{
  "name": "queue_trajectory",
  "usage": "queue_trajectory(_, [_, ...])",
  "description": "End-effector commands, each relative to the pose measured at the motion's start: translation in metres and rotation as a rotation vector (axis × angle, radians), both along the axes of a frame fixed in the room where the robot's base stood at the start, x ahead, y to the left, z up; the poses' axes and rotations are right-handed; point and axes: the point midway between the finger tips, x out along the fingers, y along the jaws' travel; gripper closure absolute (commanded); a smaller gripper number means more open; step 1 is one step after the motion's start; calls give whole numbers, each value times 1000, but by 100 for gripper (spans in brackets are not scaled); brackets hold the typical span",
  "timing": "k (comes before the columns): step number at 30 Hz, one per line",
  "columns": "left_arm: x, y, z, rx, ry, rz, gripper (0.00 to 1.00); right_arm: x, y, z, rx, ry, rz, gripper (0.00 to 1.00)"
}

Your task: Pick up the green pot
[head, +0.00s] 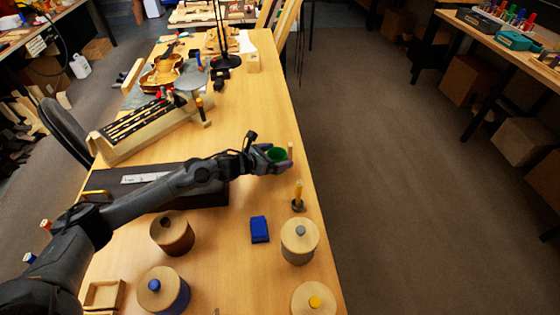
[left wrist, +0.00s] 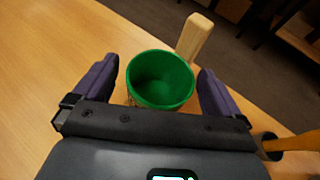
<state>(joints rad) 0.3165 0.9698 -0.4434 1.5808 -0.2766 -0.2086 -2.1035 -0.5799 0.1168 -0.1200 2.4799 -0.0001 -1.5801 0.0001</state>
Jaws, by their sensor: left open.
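The green pot (head: 277,154) stands near the right edge of the bench in the head view. In the left wrist view the green pot (left wrist: 160,79) sits between the two fingers, its open green inside facing me. My left gripper (head: 276,157) is open around the pot, with a finger on each side. In the left wrist view a gap shows between the pot and each finger of the left gripper (left wrist: 158,90). The pot's lower part is mostly hidden by the gripper body. My right gripper is not in view.
A wooden block (left wrist: 194,36) stands right behind the pot. A yellow-handled tool (head: 298,193) stands in a dark holder nearby. A blue block (head: 259,229) and several wooden lidded jars, one (head: 299,241) at the right edge, lie nearer.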

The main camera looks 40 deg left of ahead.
Motion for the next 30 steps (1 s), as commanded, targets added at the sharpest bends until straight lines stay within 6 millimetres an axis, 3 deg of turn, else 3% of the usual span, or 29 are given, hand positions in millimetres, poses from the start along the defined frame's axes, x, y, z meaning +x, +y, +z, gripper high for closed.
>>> queue_trajectory(1, [0,0,0,0,0,0,4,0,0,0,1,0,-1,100])
queue_trajectory(9, [0,0,0,0,0,0,46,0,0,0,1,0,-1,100])
queue_trajectory(12, [0,0,0,0,-1,0,57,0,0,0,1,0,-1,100])
queue_trajectory(23, [0,0,6,0,-1,0,57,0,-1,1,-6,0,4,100])
queue_trajectory(30, [0,1,29,1,-3,1,57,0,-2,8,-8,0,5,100])
